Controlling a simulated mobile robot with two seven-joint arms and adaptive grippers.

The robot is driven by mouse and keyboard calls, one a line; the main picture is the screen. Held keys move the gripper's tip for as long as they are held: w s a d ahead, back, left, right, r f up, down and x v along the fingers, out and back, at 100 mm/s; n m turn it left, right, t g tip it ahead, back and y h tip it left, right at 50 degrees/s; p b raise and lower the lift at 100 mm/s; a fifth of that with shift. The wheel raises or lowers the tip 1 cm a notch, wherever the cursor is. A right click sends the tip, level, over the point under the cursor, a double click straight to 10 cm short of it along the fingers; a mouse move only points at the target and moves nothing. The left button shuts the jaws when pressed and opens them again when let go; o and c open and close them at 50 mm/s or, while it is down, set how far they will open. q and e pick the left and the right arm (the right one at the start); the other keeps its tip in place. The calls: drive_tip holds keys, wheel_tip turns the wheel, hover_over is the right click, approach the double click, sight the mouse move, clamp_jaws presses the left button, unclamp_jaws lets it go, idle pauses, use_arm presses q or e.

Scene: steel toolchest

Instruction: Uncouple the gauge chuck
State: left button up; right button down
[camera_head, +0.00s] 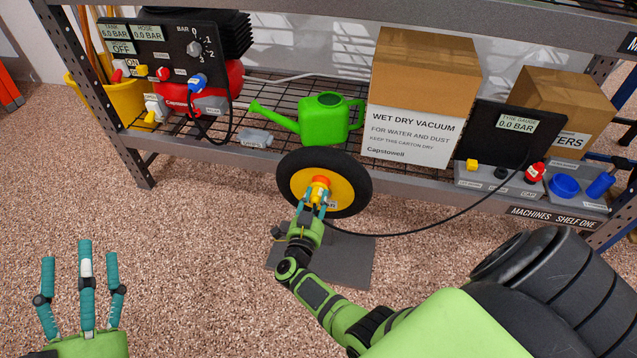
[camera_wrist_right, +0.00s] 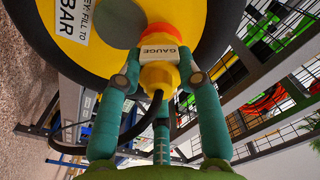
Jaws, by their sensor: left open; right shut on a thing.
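The yellow gauge chuck (camera_head: 318,190), labelled GAUGE in the right wrist view (camera_wrist_right: 160,77), sits at the yellow hub of the black-tyred wheel (camera_head: 290,166). An orange-red part lies at its hub end; whether chuck and valve are locked together cannot be told. My right gripper (camera_head: 316,202) is shut on the chuck, its fingers around the yellow body, as the right wrist view (camera_wrist_right: 160,90) shows. A black hose (camera_head: 440,219) runs from the chuck to the tyre gauge panel (camera_head: 515,125) at right. My left gripper (camera_head: 84,275) is open and empty at the lower left, far from the wheel.
The wheel stands upright by a dark floor plate (camera_head: 352,258), before the shelf. On the shelf are a green watering can (camera_head: 323,122), a vacuum carton (camera_head: 418,85) and a compressor panel (camera_head: 165,50). The floor between my grippers is clear.

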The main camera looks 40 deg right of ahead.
drive_tip(key=shift+w+d+r, duration=0.1)
drive_tip(key=shift+d, duration=0.05)
drive_tip(key=c, duration=0.8)
unclamp_jaws()
drive_tip(key=shift+o, duration=0.2)
drive_tip(key=shift+p+v, duration=0.9)
drive_tip(key=shift+v, duration=2.25)
drive_tip(key=v, duration=0.3)
